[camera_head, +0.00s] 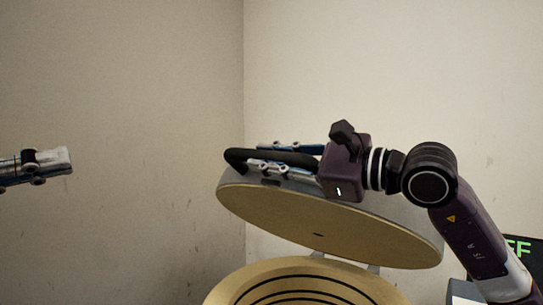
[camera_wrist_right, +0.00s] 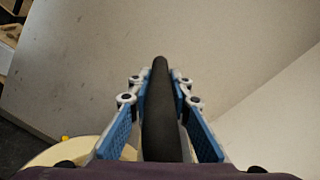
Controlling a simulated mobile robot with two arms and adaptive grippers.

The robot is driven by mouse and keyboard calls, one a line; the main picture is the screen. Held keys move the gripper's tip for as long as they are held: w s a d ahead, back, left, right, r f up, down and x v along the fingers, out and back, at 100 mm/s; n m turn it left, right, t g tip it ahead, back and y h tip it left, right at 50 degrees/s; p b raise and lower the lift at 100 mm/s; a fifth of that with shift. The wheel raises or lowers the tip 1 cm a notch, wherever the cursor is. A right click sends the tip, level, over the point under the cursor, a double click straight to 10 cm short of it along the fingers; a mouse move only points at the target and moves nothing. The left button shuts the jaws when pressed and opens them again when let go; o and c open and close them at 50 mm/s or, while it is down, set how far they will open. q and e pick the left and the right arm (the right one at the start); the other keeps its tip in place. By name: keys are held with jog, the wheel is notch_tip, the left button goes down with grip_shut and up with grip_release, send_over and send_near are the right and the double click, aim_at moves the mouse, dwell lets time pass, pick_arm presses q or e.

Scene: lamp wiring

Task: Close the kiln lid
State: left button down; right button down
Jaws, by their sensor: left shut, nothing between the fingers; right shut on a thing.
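The kiln lid (camera_head: 330,222) is a round disc, raised and tilted above the kiln body (camera_head: 240,284), with its pale underside facing me. A black handle (camera_head: 238,157) curves out from the lid's rim. My right gripper (camera_head: 266,158) is at the handle, shut on it; in the right wrist view the handle (camera_wrist_right: 162,110) runs between the two blue finger pads. My left gripper (camera_head: 68,160) is at the far left, shut and empty, well apart from the lid. The kiln's lower part is cut off by the picture edge.
A dark display with green letters (camera_head: 518,247) stands at the right, partly behind my right arm. A wall corner is behind the kiln. The space between my left gripper and the lid is clear.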

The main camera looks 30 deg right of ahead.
aim_at(314, 167)
jog(key=shift+s+a+f, duration=0.1)
jog(key=shift+a+f, duration=0.1)
jog(key=c, duration=1.8)
grip_release()
jog(key=shift+o, duration=0.2)
jog(key=shift+d, duration=0.1)
jog(key=shift+s+d+f, duration=0.1)
jog(key=shift+s+d, duration=0.2)
jog(key=shift+s, duration=0.1)
jog(key=shift+v, duration=5.5)
jog(key=shift+a, duration=0.1)
jog(key=shift+c, duration=0.3)
